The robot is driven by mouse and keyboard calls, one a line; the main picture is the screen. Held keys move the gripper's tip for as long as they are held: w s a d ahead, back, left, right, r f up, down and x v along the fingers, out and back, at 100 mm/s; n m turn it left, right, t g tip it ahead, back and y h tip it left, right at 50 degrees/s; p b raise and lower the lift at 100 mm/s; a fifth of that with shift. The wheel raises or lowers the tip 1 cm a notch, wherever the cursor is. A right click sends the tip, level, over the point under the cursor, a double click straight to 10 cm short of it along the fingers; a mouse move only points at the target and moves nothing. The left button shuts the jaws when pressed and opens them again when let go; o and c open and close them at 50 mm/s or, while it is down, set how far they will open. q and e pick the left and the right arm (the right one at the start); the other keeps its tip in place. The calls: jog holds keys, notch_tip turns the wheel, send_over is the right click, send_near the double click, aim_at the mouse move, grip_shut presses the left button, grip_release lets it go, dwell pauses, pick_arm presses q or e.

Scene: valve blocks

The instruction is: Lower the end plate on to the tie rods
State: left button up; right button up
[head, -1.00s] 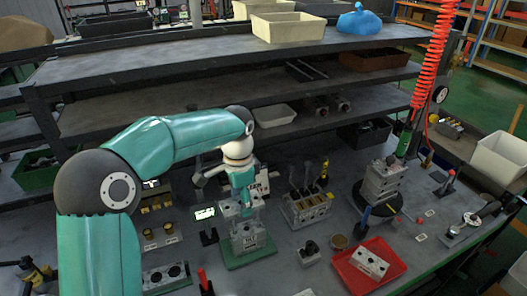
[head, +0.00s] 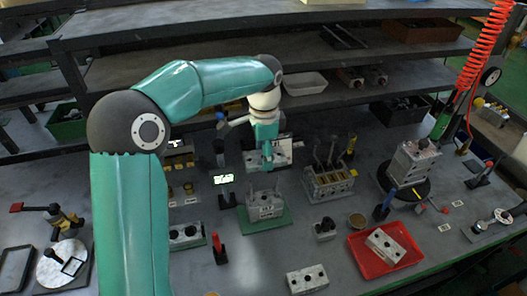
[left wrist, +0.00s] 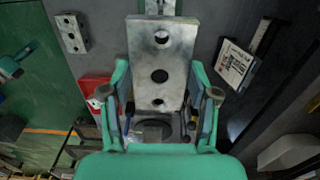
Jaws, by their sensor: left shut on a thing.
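My left gripper (head: 262,152) hangs above the valve block stack (head: 264,206), which stands on a green base (head: 285,218). It is shut on the end plate (head: 253,160), a pale grey metal plate. In the left wrist view the plate (left wrist: 158,45) shows with several dark holes, and the gripper's fingers (left wrist: 158,90) press on its two long sides. Thin tie rods (head: 277,186) stand up from the stack, below the plate and apart from it. My right gripper is not in view.
A red tray (head: 357,250) holds a loose block (head: 385,245). Another block (head: 307,279) lies in front. Shelves (head: 200,90) rise behind.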

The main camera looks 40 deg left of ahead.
pick_arm(q)
jog(key=shift+f+b, duration=1.45)
jog(key=shift+f, duration=0.95)
jog(key=shift+p, duration=0.35)
jog(key=shift+f+b, duration=1.55)
jog(key=shift+f, duration=0.6)
